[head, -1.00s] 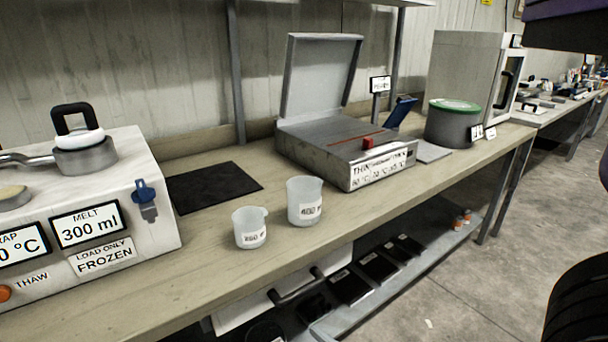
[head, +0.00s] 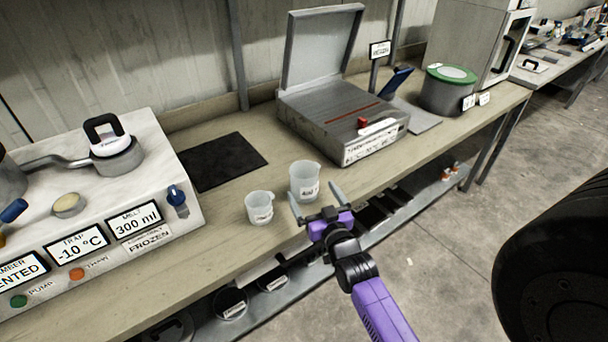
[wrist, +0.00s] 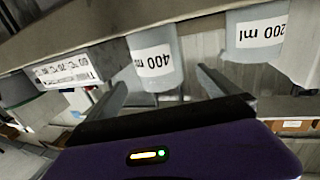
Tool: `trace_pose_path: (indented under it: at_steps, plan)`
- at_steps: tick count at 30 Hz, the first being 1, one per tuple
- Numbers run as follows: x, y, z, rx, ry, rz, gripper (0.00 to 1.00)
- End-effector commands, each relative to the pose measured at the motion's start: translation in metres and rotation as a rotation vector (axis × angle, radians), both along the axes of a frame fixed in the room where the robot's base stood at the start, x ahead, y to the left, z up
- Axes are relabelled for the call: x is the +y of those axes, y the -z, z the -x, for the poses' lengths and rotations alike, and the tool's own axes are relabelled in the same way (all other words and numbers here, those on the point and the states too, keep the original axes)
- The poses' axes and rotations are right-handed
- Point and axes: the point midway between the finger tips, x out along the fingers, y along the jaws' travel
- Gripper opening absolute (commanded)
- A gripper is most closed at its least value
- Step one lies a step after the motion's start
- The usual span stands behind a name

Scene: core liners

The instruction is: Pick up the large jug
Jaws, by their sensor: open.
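The large jug (head: 304,182) is a translucent white beaker with a 400 label, upright on the bench near its front edge. A smaller jug (head: 259,208) stands just left of it. My gripper (head: 316,205) is open and empty at the bench's front edge, with its fingers pointing toward the large jug. In the wrist view, which is upside down, the large jug (wrist: 155,62) reads 400 ml and lies ahead between the two fingers. The smaller jug (wrist: 256,36) reads 200 ml and is to the right there. Neither jug is held.
A white machine (head: 120,190) with knobs stands at the left of the bench (head: 235,255). A black mat (head: 222,161) lies behind the jugs. A grey open-lidded box (head: 340,120) is behind right. A lower shelf (head: 375,230) holds dark items.

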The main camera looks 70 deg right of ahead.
Motion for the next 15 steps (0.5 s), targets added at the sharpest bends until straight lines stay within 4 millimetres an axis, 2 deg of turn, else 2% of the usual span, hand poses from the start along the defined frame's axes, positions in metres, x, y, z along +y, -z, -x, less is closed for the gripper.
trace_pose_path:
  at_steps: [8, 15]
  plan:
    - [-0.018, 0.003, -0.018, 0.006, -0.003, -0.005, 1.0]
    - [-0.041, -0.004, -0.041, 0.005, -0.005, -0.004, 1.0]
